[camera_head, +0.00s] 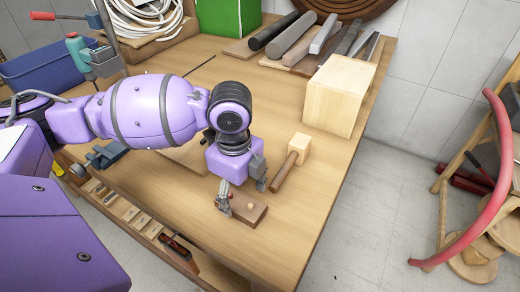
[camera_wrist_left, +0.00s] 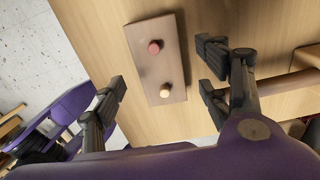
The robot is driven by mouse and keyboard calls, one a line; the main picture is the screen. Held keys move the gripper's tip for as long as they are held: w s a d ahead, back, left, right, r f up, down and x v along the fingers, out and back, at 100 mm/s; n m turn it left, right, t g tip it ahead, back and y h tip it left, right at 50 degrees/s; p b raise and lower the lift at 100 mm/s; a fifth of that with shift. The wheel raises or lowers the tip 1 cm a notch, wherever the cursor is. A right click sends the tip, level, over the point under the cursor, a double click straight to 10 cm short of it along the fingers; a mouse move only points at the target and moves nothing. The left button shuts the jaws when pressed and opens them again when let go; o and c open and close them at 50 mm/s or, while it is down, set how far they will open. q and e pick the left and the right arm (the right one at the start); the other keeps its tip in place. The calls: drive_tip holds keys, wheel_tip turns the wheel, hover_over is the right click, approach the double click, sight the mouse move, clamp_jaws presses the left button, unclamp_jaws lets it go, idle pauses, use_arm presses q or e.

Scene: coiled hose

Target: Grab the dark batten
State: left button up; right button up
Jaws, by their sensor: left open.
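A brown wooden batten (camera_head: 240,208) with small round pegs lies on the bench near its front right edge. In the left wrist view the batten (camera_wrist_left: 159,68) shows one pink peg and one pale peg on its top. My left gripper (camera_head: 242,188) is open, pointing down just above the batten. In the left wrist view the fingers of the left gripper (camera_wrist_left: 165,86) are apart, one on each side of the batten, with nothing between them gripped. Whether the fingers touch it cannot be told. My right gripper is not in view.
A mallet (camera_head: 291,162) lies close to the right of my left gripper. A pale wooden block (camera_head: 335,95) stands behind it. Several dark and grey bars (camera_head: 298,40) lie at the back. A blue bin (camera_head: 45,70) is at left.

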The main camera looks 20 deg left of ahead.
sight(241, 206)
use_arm(q)
drive_tip(key=shift+s+f, duration=0.1)
drive_tip(key=shift+f, duration=1.25)
drive_tip(key=c, duration=1.3)
drive_tip(key=shift+c, duration=0.3)
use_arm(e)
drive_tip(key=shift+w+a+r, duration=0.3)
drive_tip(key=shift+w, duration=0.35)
use_arm(q)
drive_tip(key=shift+r, duration=0.2)
